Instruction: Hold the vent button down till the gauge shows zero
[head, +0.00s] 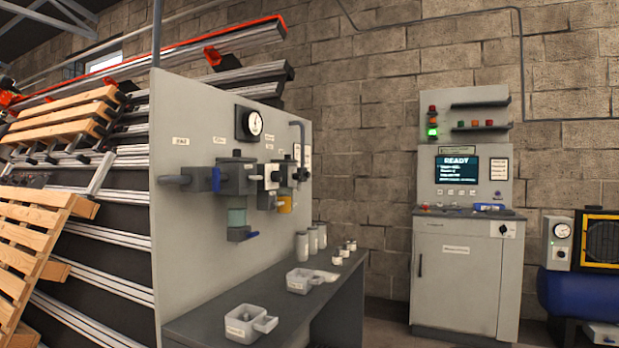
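A round gauge (250,123) with a white face and dark square frame is on the upper part of the grey panel (185,125). Its needle shows, but its reading is too small to tell. A second round gauge (562,231) is at the far right, above the blue tank. I cannot tell which part is the vent button; small labels on the panel are unreadable. Grey air-line units (236,177) with a blue lever (216,179) and a lower blue handle (251,235) sit below the panel gauge. My gripper is not in view.
A grey shelf (222,312) below the panel holds open trays (300,280) and several small jars. A control cabinet (455,275) with a "READY" screen (457,169) and lit green lamp (432,132) stands right. Wooden pallets (30,235) lean left. A blue tank (570,292) stands far right.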

